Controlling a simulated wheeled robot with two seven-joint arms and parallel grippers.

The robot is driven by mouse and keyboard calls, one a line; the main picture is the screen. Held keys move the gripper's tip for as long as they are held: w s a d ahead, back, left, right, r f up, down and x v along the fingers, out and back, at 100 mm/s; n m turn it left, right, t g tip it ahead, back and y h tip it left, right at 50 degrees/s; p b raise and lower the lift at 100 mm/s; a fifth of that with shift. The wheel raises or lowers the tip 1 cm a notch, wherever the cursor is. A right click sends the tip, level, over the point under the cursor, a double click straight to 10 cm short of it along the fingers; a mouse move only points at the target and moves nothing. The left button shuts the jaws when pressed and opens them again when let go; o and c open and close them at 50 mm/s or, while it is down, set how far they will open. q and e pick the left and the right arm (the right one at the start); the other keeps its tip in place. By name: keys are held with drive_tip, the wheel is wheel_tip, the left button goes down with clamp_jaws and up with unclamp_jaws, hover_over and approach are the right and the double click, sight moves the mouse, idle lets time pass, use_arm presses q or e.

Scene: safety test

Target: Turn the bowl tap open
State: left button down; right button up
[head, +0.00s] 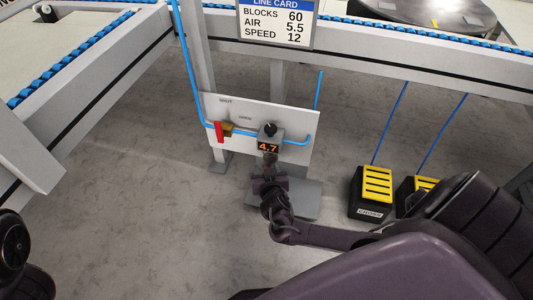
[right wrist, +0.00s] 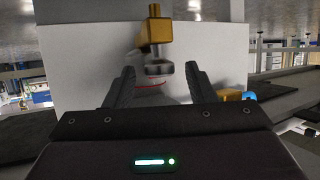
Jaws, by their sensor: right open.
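A white panel (head: 290,118) carries a grey regulator with a black knob (head: 270,129) and a display reading 4.7 (head: 268,147). Below it my right gripper (head: 268,168) points at the panel and largely hides what hangs under the regulator. In the right wrist view the gripper (right wrist: 160,88) is open, with its two dark fingers apart. A brass fitting (right wrist: 155,32) with a blurred grey end (right wrist: 159,68) shows ahead, in line with the gap between the fingers. I cannot tell whether anything touches. My left gripper is not in view.
A red lever (head: 219,132) sits on the blue air pipe at the panel's left, near the SHUT and OPEN labels. A line card (head: 276,22) reads AIR 5.5. Black and yellow pedals (head: 372,190) stand on the floor at right.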

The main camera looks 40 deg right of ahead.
drive_tip(key=shift+w, duration=0.1)
drive_tip(key=c, duration=1)
drive_tip(key=shift+o, duration=0.2)
